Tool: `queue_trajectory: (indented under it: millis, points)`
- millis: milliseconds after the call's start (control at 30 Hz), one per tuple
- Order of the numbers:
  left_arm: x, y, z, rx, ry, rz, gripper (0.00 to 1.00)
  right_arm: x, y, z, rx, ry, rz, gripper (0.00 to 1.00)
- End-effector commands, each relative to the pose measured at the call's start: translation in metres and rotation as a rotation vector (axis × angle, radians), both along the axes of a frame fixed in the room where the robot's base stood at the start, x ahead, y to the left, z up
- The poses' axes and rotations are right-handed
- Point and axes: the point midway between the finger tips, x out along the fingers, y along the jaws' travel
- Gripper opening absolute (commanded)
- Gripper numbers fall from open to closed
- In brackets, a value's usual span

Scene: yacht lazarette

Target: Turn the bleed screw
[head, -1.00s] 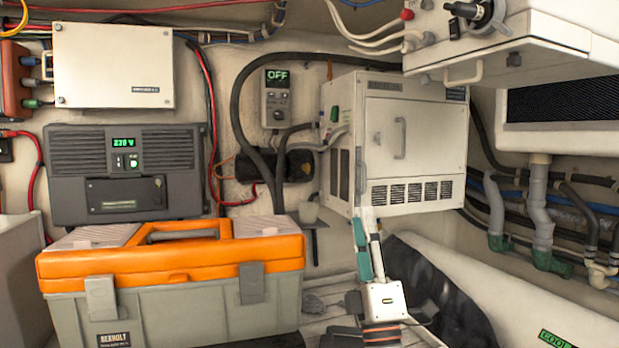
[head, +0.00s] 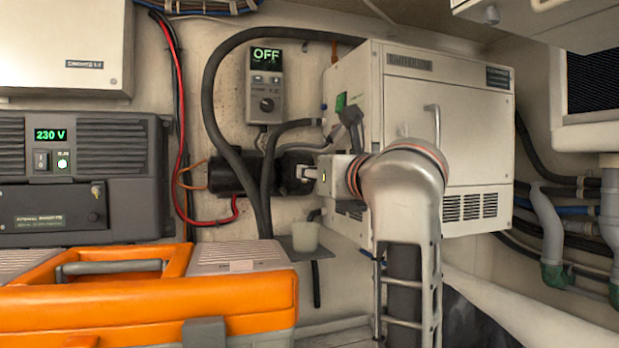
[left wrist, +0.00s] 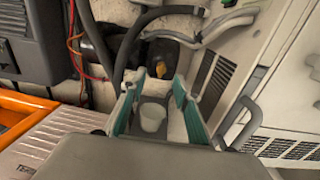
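In the left wrist view, a small brass-yellow screw (left wrist: 160,69) sits on the black pump body (left wrist: 180,52). The pump (head: 231,173) also shows in the head view, mounted on the wall left of the white cabinet; there the screw is not visible, apparently behind my gripper. My left gripper (left wrist: 157,92) is open and empty, its two teal-padded fingers pointing at the pump with the screw beyond the gap between them. It also shows in the head view (head: 308,173), overlapping the pump's right end. Contact cannot be told. My right gripper is not in view.
A white cup (head: 305,237) stands on a small shelf below the pump. A control panel (head: 265,85) reads OFF. Black hoses (head: 212,110) loop around the pump. The white cabinet (head: 455,130) is close on the right. An orange toolbox (head: 190,300) fills the lower left.

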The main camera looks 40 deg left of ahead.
Motion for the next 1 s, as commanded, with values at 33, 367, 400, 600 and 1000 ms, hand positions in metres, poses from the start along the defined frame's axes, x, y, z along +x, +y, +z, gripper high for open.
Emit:
queue_trajectory:
  millis: [33, 367, 400, 600, 1000]
  points:
    - [0.001, -0.002, 0.001, -0.01, -0.009, -0.014, 0.31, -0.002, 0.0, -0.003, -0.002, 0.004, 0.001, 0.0]
    - [0.018, 0.03, 0.002, -0.017, -0.013, -0.018, 0.31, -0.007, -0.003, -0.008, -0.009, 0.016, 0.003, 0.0]
    - [0.021, 0.036, 0.002, -0.016, -0.013, -0.018, 0.31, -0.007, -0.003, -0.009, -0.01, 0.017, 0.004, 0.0]
    - [0.033, 0.058, 0.002, -0.015, -0.012, -0.018, 0.31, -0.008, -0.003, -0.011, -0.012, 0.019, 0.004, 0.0]
    - [0.038, 0.067, 0.002, -0.017, -0.013, -0.021, 0.31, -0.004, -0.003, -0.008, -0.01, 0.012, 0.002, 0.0]
